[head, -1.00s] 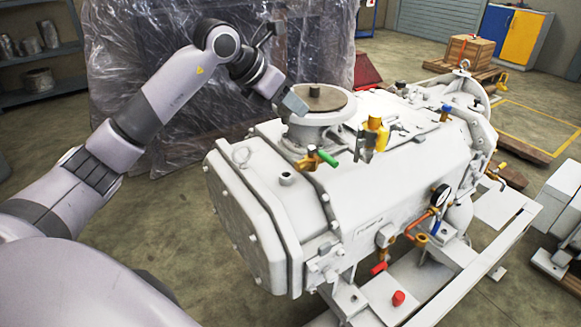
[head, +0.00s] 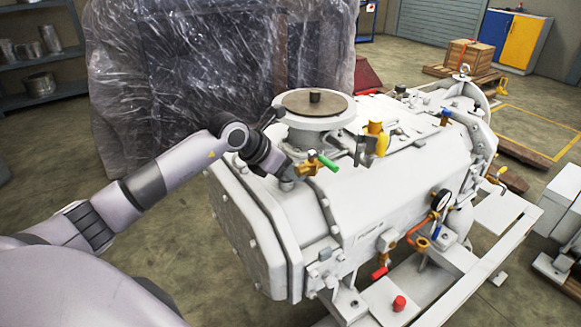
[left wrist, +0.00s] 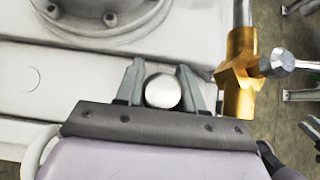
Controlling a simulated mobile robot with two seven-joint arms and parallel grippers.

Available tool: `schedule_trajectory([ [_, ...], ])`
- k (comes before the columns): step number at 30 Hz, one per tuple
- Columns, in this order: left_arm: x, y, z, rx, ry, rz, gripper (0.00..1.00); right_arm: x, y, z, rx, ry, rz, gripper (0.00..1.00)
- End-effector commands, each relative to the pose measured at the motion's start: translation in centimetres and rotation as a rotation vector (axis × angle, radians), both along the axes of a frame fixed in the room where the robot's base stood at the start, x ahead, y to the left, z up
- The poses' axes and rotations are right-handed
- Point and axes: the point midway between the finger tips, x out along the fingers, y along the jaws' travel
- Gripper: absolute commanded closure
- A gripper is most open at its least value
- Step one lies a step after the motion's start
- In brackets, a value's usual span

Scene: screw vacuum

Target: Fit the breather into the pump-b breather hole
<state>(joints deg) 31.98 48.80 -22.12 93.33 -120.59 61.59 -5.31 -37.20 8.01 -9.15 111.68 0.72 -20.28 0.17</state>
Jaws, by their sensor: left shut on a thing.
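The breather shows in the left wrist view as a round, pale metal cap (left wrist: 163,91) between my left fingers. My left gripper (head: 284,174) is shut on it, low over the near top of the white pump (head: 345,195). In the head view the fingers are at the small raised boss (head: 287,186) beside the brass valve with the green handle (head: 327,162). The breather's lower end and the hole are hidden, so I cannot tell whether it is inside the hole or just above it. My right gripper is not in view.
The brass valve (left wrist: 240,72) stands close to the right of my left fingers. The round flange (head: 320,103) rises just behind. A yellow fitting (head: 376,138) stands farther right on the pump. Plastic-wrapped equipment (head: 190,70) stands behind the arm.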

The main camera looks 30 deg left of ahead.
Motion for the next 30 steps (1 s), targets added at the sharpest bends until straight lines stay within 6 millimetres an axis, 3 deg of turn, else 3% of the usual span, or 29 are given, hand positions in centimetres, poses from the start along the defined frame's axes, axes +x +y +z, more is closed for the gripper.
schedule_trajectory([
  [8,0.0,0.0,-0.2,0.000,-0.002,0.001,0.95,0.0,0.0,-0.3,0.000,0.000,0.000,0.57],
  [9,0.0,0.0,-0.2,-0.001,-0.002,0.000,0.55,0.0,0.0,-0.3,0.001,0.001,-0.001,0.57],
  [11,0.0,0.0,-0.1,0.000,-0.001,0.000,0.36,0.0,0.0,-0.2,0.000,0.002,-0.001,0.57],
  [23,0.0,0.0,0.4,0.000,-0.001,0.001,0.36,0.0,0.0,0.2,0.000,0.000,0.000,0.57],
  [30,-2.5,1.3,2.8,0.005,-0.002,0.001,0.36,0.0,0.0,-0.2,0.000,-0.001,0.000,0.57],
])
